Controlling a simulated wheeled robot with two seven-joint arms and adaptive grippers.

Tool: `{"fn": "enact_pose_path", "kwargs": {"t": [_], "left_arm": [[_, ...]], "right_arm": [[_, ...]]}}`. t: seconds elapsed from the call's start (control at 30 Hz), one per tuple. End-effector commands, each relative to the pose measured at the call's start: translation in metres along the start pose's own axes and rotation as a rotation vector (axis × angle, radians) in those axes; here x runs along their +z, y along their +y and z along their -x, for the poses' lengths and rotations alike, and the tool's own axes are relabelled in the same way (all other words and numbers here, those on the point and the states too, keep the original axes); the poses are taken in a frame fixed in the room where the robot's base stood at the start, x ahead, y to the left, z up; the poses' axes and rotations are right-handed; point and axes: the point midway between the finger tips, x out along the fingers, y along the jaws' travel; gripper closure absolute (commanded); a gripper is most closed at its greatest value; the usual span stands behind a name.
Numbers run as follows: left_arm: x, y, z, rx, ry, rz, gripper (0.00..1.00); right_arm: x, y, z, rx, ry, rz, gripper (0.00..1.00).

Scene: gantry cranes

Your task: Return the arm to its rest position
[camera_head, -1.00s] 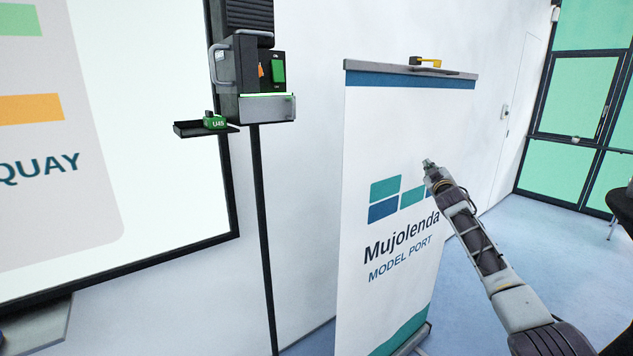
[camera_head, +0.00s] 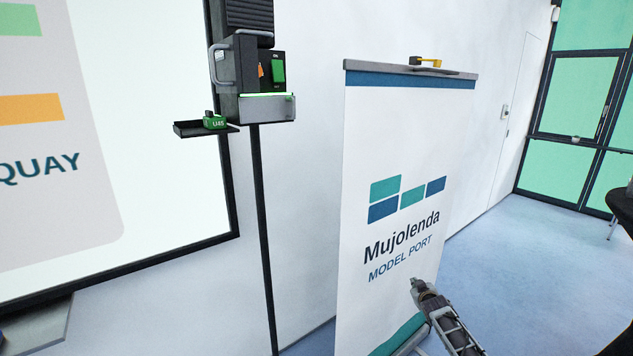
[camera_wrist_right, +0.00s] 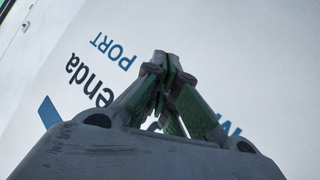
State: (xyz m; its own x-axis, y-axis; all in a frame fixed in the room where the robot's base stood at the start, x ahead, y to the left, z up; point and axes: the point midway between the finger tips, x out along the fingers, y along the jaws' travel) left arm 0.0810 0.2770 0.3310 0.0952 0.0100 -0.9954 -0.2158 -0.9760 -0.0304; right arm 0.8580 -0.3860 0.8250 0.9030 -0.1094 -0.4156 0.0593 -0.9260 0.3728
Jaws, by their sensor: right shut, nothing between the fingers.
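My right gripper (camera_head: 415,284) is low in the head view, in front of the lower part of a white banner, with its arm coming up from the bottom edge. In the right wrist view the same gripper (camera_wrist_right: 170,68) has its fingers together, with nothing between them. Behind the fingers that view shows the banner's printed face and lettering. Most of the right arm is out of the head view. My left gripper is not in view.
The Mujolenda banner (camera_head: 388,130) stands close to my right gripper, with a yellow item (camera_head: 426,61) on its top bar. A dark device on a pole (camera_head: 262,230) stands left, with a small tray (camera_head: 187,129) holding a green block (camera_head: 215,123). Blue floor (camera_head: 530,260) is open at right.

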Motion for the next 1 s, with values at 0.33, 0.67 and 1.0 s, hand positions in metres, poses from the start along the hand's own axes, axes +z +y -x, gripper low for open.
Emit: {"fn": "enact_pose_path", "kwargs": {"t": [0.33,0.67,1.0], "left_arm": [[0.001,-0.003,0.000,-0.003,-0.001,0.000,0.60],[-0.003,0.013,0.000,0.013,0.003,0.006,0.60],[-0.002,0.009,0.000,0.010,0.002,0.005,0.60]], "right_arm": [[0.147,-0.071,0.023,-0.074,-0.175,-0.034,1.00],[0.278,-0.136,0.070,-0.139,-0.332,-0.052,1.00],[0.400,-0.201,0.144,-0.206,-0.486,-0.068,1.00]]}}
